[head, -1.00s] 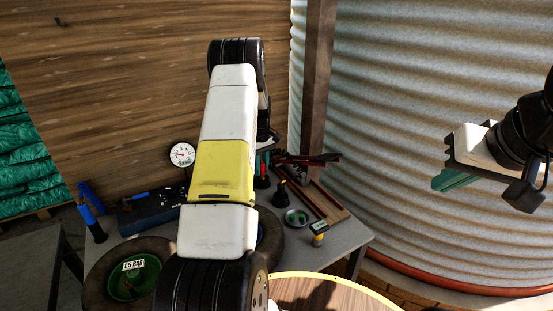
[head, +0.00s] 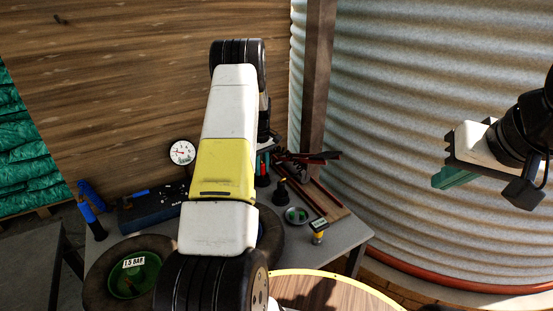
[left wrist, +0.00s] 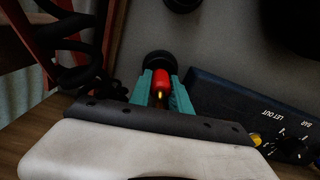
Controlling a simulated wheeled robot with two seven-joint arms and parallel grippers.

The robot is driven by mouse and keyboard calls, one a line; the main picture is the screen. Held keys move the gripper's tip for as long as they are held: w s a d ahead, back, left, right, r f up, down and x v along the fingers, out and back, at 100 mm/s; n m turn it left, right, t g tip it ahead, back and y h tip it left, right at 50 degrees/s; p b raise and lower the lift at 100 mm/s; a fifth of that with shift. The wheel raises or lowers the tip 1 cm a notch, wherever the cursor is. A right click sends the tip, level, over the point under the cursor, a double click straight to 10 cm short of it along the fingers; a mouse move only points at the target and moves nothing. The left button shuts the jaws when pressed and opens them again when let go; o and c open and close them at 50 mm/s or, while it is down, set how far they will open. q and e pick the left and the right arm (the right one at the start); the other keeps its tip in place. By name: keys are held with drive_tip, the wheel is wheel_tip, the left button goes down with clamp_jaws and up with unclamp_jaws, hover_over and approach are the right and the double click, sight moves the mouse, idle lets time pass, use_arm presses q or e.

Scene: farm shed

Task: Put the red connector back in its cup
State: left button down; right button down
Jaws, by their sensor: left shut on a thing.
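My left gripper (left wrist: 161,93) is shut on the red connector (left wrist: 162,78), which shows a red body and a brass tip between the teal fingers in the left wrist view. A round black cup (left wrist: 159,61) lies directly beyond the connector; I cannot tell whether the connector is inside it or just above. In the head view my left arm hides much of this, but the left gripper (head: 263,163) shows small, with red between teal fingers, over a black cup (head: 262,181). My right gripper (head: 452,177) hangs far right, away from the bench; its jaw gap is unclear.
A blue box (head: 155,208) with dials and a pressure gauge (head: 182,152) stand at the bench's left and back. A second black holder (head: 281,191), a small green-filled dish (head: 297,215) and a yellow-based gauge (head: 318,230) stand to the right. A tyre (head: 103,279) lies in front.

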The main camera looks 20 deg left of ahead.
use_arm(q)
drive_tip(key=shift+f, duration=0.1)
drive_tip(key=c, duration=0.6)
unclamp_jaws()
idle(0.3)
drive_tip(key=shift+r, duration=4)
